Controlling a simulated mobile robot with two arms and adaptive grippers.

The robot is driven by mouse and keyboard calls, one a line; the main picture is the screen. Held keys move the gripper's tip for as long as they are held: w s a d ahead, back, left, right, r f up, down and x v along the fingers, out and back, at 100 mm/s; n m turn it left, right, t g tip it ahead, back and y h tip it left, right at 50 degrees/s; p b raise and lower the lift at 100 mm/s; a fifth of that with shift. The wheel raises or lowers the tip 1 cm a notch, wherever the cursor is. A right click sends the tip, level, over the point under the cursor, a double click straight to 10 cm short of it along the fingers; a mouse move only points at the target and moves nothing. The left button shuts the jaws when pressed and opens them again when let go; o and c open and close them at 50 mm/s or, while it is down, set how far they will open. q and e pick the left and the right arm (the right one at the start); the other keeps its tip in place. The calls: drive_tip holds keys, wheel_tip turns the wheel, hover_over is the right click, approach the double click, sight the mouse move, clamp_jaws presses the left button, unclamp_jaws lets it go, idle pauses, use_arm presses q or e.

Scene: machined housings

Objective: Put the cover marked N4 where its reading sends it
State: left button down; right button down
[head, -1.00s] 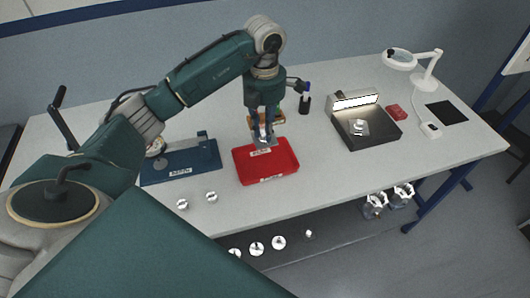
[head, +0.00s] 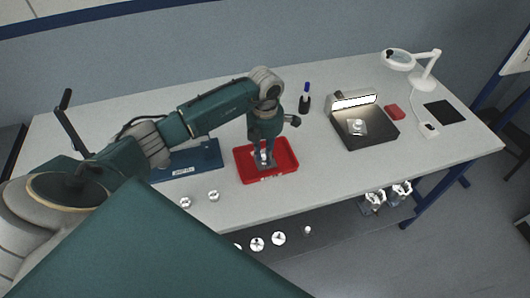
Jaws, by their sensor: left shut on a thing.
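My left gripper (head: 264,154) reaches down over the red tray (head: 287,171) and is shut on a grey metal cover (head: 266,165). The fingers hide much of the cover, and no N4 mark can be read on it. The cover is inside the tray's outline; I cannot tell whether it touches the tray floor. The tray has a label on its front edge, too small to read. Another metal part (head: 357,127) sits on the black lit stand (head: 372,138) at the right. My right gripper is not in view.
A blue fixture (head: 205,158) stands left of the tray, partly behind my arm. Two small round metal parts (head: 213,196) lie near the front edge. A marker pen (head: 305,100), a red block (head: 394,112) and a white magnifier lamp (head: 433,70) stand farther back. Metal parts lie below the table.

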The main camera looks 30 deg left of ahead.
sight(265, 156)
use_arm(q)
drive_tip(key=shift+f, duration=0.15)
drive_tip(key=c, duration=1.6)
unclamp_jaws()
wheel_tip(265, 156, up, 12)
drive_tip(key=b, duration=0.4)
drive_tip(key=shift+r, duration=0.2)
